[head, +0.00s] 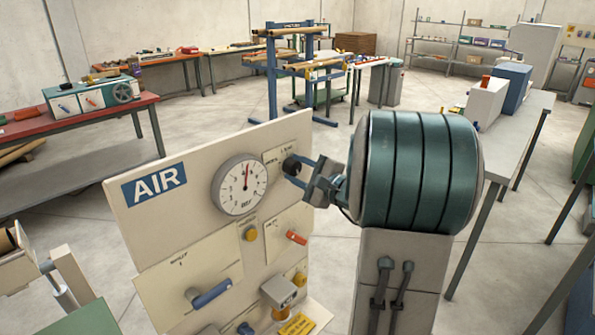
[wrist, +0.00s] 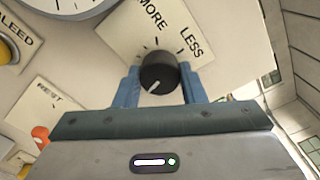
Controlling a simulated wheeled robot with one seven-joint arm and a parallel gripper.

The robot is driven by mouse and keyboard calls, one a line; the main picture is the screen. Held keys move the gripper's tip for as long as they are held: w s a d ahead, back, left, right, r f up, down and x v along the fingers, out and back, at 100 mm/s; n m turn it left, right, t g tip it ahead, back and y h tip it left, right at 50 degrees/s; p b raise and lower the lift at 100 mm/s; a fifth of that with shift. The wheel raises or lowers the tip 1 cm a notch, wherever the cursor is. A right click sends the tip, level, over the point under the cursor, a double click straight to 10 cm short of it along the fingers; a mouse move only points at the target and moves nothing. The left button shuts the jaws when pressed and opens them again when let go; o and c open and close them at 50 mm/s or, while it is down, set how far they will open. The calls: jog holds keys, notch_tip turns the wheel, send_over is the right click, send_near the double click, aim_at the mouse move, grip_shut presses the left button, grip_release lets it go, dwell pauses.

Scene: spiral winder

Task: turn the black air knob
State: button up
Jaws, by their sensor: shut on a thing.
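The black air knob (wrist: 157,72) sits on a cream plate marked MORE and LESS in the wrist view. Its white pointer line faces the lower left in that view. In the head view the knob (head: 291,165) shows at the right edge of the AIR panel (head: 130,215), right of the dial. My gripper (head: 300,172) reaches it from the right. In the wrist view the blue fingers of my gripper (wrist: 160,85) are on both sides of the knob, shut on it. The round gauge (head: 239,184) has its needle pointing nearly straight up.
The panel also carries a blue lever (head: 211,294), a yellow button (head: 251,234) and a red-orange switch (head: 296,238) below the knob. A grey table (head: 530,110) stands at the right. A red-topped bench (head: 70,121) stands at the left. Open floor lies behind the panel.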

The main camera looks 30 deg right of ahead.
jog(key=m, duration=0.4)
dwell(0.3)
jog(key=o, duration=1)
jog(key=b+v, duration=0.2)
jog(key=v, duration=1.2)
jog(key=shift+w, duration=0.1)
